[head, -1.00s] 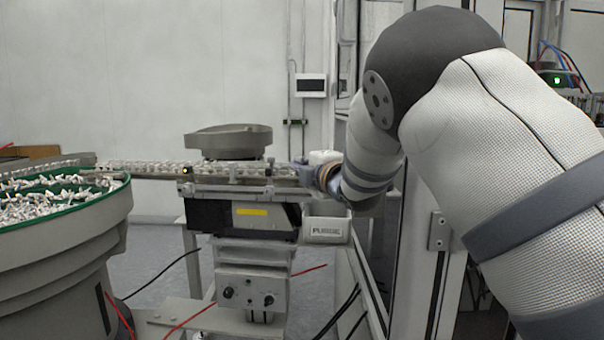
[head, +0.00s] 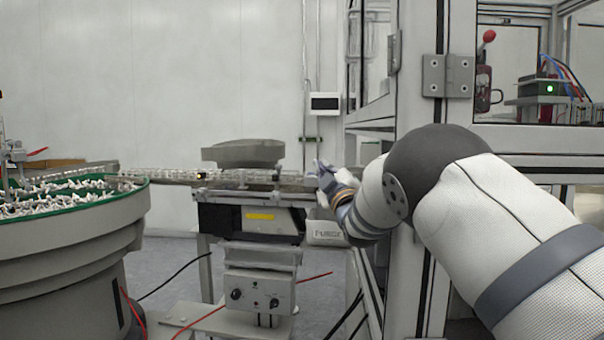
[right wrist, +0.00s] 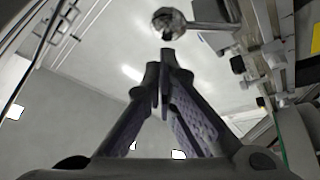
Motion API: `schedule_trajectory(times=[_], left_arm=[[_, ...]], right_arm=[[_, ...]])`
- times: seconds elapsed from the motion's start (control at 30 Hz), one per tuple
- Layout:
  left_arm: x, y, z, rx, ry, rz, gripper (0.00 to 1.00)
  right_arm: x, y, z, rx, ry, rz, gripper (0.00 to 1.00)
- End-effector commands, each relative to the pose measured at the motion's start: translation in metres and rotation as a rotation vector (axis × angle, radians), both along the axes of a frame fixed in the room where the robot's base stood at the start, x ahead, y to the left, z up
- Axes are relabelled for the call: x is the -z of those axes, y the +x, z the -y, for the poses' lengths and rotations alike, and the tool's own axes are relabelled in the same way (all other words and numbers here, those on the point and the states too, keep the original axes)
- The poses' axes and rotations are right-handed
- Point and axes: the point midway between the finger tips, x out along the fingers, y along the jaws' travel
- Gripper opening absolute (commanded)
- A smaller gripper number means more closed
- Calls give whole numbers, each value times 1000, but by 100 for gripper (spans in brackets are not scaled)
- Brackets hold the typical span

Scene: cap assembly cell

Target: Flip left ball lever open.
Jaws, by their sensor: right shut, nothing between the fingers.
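A shiny metal ball (right wrist: 168,22) on a short rod shows at the top of the right wrist view, just beyond my fingertips; a small gap seems to lie between them, and I cannot tell if they touch. Whether it is the left ball lever is not clear. My right gripper (head: 322,172) is shut and empty, at the right end of the feeder rail in the head view. Its fingers (right wrist: 164,68) meet below the ball in the right wrist view. My left gripper is not in view.
A bowl feeder with a green rim (head: 140,188) holds many white parts at left. A rail (head: 165,174) runs to the machine frame (head: 412,100). A red ball knob (head: 489,36) stands inside the frame at upper right. A control box (head: 262,290) sits below the rail.

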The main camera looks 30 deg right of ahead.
Motion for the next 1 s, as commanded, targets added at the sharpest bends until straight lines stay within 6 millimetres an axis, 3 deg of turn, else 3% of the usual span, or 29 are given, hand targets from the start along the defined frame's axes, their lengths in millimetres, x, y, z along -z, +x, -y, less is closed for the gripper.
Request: schedule_trajectory(times=[0.4, 1.0], left_arm=[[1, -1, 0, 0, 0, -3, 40], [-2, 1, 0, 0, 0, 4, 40]], right_arm=[[3, -5, 6, 0, 102, 77, 0], [-2, -6, 6, 0, 108, 84, 0]])
